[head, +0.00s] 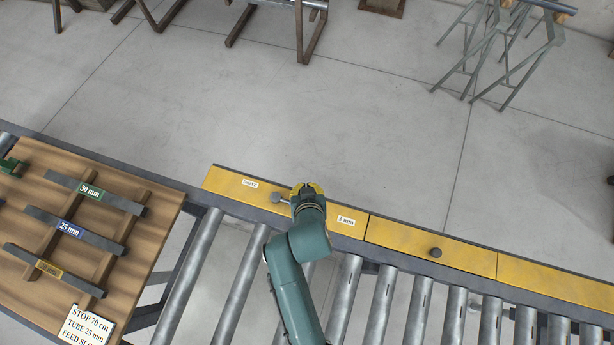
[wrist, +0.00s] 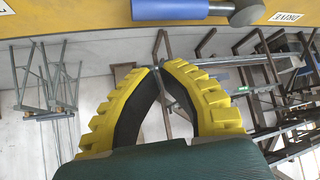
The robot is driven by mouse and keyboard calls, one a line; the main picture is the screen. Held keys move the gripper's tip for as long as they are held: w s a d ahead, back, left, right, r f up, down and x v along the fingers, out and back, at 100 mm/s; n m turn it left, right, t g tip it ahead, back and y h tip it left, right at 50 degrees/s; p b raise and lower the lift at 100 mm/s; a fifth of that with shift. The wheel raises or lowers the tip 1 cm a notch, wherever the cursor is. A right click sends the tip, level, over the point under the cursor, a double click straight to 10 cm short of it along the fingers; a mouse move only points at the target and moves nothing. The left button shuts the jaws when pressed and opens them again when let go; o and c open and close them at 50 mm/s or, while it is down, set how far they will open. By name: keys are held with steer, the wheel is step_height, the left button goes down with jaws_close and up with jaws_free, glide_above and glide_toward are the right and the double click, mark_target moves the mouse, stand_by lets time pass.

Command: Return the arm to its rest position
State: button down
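My arm reaches up from the bottom of the head view over the roller conveyor. My gripper (head: 307,187) is over the yellow rail cover, between its "DRIVE" label (head: 250,183) and its "3 mm" label (head: 346,221). In the wrist view my gripper (wrist: 156,68) has two yellow ribbed fingers with black inner pads. Their tips come together, with nothing visible held between them. A grey knob (head: 278,197) on the cover is just left of the gripper. In the wrist view, a blue cylinder (wrist: 180,8) with a grey end shows beyond the fingertips.
Rollers (head: 378,305) run below the yellow covers (head: 430,237). A wooden board (head: 150,228) at left carries bars labelled 30 mm and 25 mm, plus a white note (head: 88,328). Metal trestles (head: 500,50) and wooden stands (head: 300,30) stand beyond open concrete floor.

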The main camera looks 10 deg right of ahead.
steer(key=s+a+r, duration=0.2)
steer(key=s+r, duration=0.2)
steer(key=r, duration=0.1)
steer(key=shift+a, duration=0.2)
steer(key=shift+w+r, duration=0.1)
steer(key=w+d+r+m+t+p, duration=0.1)
steer(key=w+d+r+t+p, duration=0.25)
steer(key=r, duration=1.15)
steer(key=w+r+m+t+p, duration=0.15)
steer(key=w+r+p, duration=0.4)
steer(key=r, duration=1.05)
steer(key=s+r+n+t+p, duration=0.1)
steer(key=s+r+n+t, duration=0.1)
steer(key=r, duration=1.1)
steer(key=s+r+n+t+y+p, duration=0.1)
steer(key=s+r+t, duration=0.4)
steer(key=r, duration=0.9)
steer(key=shift+a+n+t, duration=0.3)
steer(key=shift+n+t, duration=0.25)
steer(key=shift+t, duration=0.35)
